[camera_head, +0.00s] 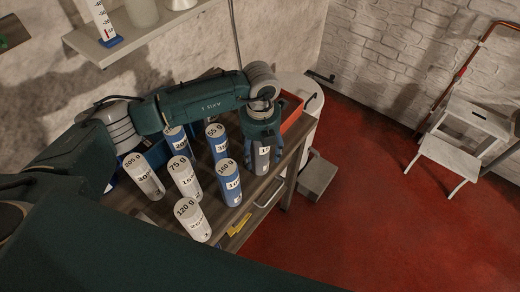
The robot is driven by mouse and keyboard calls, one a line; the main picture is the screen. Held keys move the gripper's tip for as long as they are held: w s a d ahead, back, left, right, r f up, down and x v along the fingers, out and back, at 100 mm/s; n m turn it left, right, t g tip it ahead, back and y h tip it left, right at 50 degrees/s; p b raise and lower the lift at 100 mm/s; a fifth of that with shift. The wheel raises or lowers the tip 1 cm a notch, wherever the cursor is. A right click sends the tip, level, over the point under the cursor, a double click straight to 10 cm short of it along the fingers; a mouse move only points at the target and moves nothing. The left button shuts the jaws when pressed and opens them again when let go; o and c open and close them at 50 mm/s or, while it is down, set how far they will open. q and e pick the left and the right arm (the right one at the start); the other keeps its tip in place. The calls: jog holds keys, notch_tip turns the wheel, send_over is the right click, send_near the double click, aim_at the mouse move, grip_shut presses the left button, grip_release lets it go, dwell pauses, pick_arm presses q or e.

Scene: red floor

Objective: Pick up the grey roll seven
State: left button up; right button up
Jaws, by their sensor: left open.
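A grey roll (262,161) with a partly covered label stands upright near the right edge of the wooden table (158,214). My left gripper (262,143) points down over it, with its open fingers around the roll's upper part. The fingers hide the roll's top, and I cannot tell whether they touch it. No number seven is readable on it. My right gripper is not in view.
White rolls (184,177) and blue rolls (229,183) stand close together left of the grey roll. An orange-red tray (292,110) lies behind the gripper. A wall shelf (120,46) is at upper left. A white step stool (452,152) stands on open red floor (350,225).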

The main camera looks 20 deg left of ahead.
pick_arm(q)
jog(key=shift+c, duration=0.2)
jog(key=c, duration=1.2)
jog(key=shift+c, duration=0.2)
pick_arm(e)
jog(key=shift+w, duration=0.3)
pick_arm(q)
jog(key=shift+r, duration=0.45)
notch_tip(320, 180, up, 18)
jog(key=b, duration=0.5)
jog(key=shift+r+b, duration=0.1)
jog(key=shift+b, duration=0.2)
jog(key=shift+r, duration=0.5)
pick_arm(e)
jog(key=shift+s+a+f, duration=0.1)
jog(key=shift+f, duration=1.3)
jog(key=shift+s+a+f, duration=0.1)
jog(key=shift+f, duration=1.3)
